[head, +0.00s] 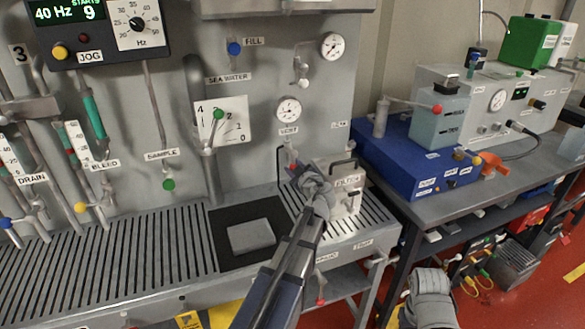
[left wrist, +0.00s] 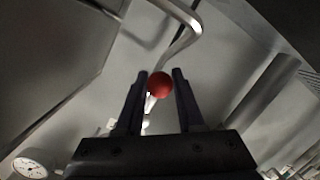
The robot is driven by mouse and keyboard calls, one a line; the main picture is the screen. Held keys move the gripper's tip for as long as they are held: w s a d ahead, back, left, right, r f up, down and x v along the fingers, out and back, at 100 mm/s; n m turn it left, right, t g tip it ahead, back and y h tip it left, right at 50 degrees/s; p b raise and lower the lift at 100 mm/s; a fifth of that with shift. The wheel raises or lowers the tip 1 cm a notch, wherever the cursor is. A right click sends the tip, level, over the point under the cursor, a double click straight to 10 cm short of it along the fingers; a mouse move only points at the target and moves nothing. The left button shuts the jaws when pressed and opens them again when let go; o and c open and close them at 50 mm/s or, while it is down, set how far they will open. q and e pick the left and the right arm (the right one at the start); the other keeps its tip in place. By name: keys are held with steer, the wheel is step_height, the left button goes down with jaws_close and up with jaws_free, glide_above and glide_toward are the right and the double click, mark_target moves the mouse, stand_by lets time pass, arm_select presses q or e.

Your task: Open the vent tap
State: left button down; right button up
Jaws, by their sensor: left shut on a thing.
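The VENT label (head: 289,130) is on the grey panel, under a round gauge. Below it is the vent tap, mostly hidden in the head view by my left gripper (head: 294,170). In the left wrist view, the tap's round red knob (left wrist: 159,84) sits between the two dark fingers of my left gripper (left wrist: 160,88), which are shut on it. A bent silver rod (left wrist: 185,42) rises beyond the knob. A grey part of my right arm shows at the lower right of the head view; its fingers are not visible.
A small white unit (head: 346,201) stands on the slatted bench just right of my left gripper. A black mat with a grey block (head: 251,236) lies to the left. The SAMPLE tap's green knob (head: 168,184) and a blue box (head: 415,165) are farther away.

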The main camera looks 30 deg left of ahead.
stand_by(0.4)
arm_select(q)
steer(key=c, duration=0.5)
jaws_free()
steer(key=shift+c, duration=0.2)
steer(key=p+v, duration=0.1)
steer(key=v, duration=0.6)
steer(key=shift+s+d, duration=0.2)
steer(key=shift+d, duration=0.15)
steer(key=shift+r, duration=0.1)
steer(key=s+d+f+m+g+h+p, duration=0.1)
steer(key=s+d+f+m+g+h, duration=0.2)
steer(key=s+d+m, duration=0.4)
steer(key=s+d+f+m+g+h+p, duration=0.2)
steer(key=s+d+f+m+g+h, duration=0.2)
steer(key=s+d, duration=0.5)
steer(key=s+d+f+m+g+h+p, duration=0.2)
steer(key=s+d+f+m, duration=0.4)
steer(key=d, duration=0.7)
steer(key=s+m+g+h, duration=0.1)
steer(key=s+m, duration=0.1)
steer(key=m, duration=0.1)
steer(key=shift+d+m+g+h, duration=0.25)
steer(key=shift+m+g+h, duration=0.05)
steer(key=shift+h, duration=0.1)
